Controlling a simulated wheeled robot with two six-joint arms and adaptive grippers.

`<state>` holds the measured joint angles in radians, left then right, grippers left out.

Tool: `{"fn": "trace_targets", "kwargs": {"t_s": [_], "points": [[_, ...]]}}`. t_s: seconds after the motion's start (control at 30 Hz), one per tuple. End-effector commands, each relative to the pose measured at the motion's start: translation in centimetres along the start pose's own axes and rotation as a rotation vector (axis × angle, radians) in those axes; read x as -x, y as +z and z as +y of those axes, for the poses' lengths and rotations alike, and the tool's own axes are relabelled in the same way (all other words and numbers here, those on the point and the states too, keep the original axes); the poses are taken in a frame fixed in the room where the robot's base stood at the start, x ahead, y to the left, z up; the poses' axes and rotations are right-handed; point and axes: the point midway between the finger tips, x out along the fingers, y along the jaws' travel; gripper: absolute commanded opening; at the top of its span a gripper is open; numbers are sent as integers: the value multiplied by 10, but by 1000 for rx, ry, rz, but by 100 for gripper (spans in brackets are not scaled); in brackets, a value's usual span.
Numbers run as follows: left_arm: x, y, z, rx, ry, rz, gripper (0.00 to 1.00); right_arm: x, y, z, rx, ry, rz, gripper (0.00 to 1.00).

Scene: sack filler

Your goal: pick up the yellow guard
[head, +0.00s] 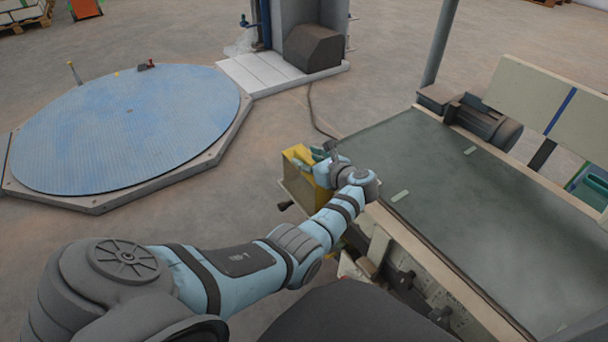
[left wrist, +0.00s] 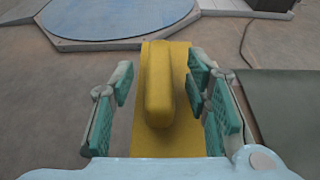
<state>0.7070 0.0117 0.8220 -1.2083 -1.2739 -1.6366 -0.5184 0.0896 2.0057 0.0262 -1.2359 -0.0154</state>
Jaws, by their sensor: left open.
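The yellow guard (left wrist: 158,85) is a yellow piece with a raised rounded ridge along its middle. In the left wrist view it lies between the two green-padded fingers of my left gripper (left wrist: 162,105), with gaps on both sides. In the head view the guard (head: 294,157) shows at the near left corner of the conveyor, partly hidden by my left gripper (head: 322,158) and wrist. The gripper is open and does not appear to touch the ridge. My right gripper is not in view.
A conveyor with a dark green belt (head: 480,220) lies to the right of the guard. A round blue platform (head: 125,125) is on the floor at the left. Bare floor lies between the platform and the conveyor.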

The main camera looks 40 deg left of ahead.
Motion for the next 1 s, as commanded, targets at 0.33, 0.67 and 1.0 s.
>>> {"fn": "trace_targets", "kwargs": {"t_s": [0.33, 0.67, 1.0], "points": [[-4, 1, 0, 1, 0, 0, 39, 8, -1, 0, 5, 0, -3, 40], [-4, 1, 0, 1, 0, 0, 0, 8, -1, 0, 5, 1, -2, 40], [-4, 1, 0, 1, 0, -1, 0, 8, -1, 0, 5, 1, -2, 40]]}}
